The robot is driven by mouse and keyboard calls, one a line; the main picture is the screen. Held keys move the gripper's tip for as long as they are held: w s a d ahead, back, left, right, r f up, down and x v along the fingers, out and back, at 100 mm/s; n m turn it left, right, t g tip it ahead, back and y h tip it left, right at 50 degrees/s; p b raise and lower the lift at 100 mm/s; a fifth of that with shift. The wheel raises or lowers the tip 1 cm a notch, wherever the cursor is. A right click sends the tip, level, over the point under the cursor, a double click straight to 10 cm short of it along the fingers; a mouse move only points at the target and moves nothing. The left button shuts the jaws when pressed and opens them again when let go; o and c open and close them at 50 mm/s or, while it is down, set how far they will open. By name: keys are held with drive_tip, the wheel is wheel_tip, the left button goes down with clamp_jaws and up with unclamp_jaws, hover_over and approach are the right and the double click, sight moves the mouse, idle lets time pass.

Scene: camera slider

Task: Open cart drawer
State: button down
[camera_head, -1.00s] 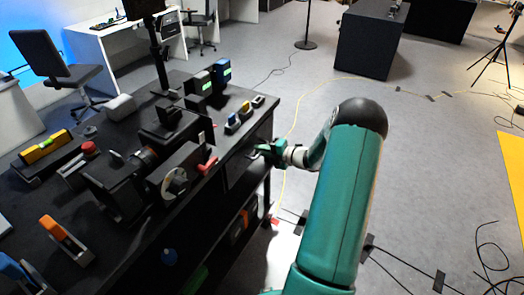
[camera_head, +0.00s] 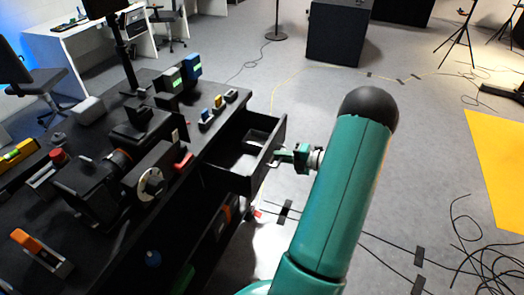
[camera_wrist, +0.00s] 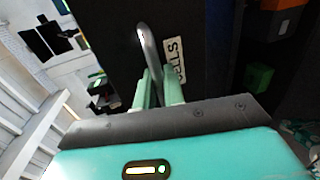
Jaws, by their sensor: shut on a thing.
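The black cart (camera_head: 105,215) stands at the left in the head view. Its drawer (camera_head: 268,152) is pulled out on the right side, and its inside shows from above, with a pale item (camera_head: 256,138) in it. My gripper (camera_head: 284,155) is at the drawer front. In the wrist view the metal drawer handle (camera_wrist: 148,45) passes between the two green fingers of my gripper (camera_wrist: 157,88), which are shut on it. A label (camera_wrist: 174,60) ending in "LLS" is on the black drawer front beside the handle.
A camera rig (camera_head: 100,185), a red clamp (camera_head: 184,162) and small colored items crowd the cart top. Lower shelves hold an orange item (camera_wrist: 283,5) and a green one (camera_wrist: 258,77). Cables (camera_head: 480,230) lie on the right floor. Grey floor beyond the drawer is mostly open.

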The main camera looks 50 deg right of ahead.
drive_tip(key=shift+f+v, duration=0.25)
drive_tip(key=shift+v, duration=0.85)
drive_tip(key=shift+f+v, duration=0.2)
drive_tip(key=shift+v, duration=0.95)
drive_tip(key=shift+s, duration=0.1)
drive_tip(key=c, duration=1.6)
unclamp_jaws()
drive_tip(key=v, duration=1.3)
drive_tip(key=shift+s, duration=0.4)
drive_tip(key=shift+d, duration=0.1)
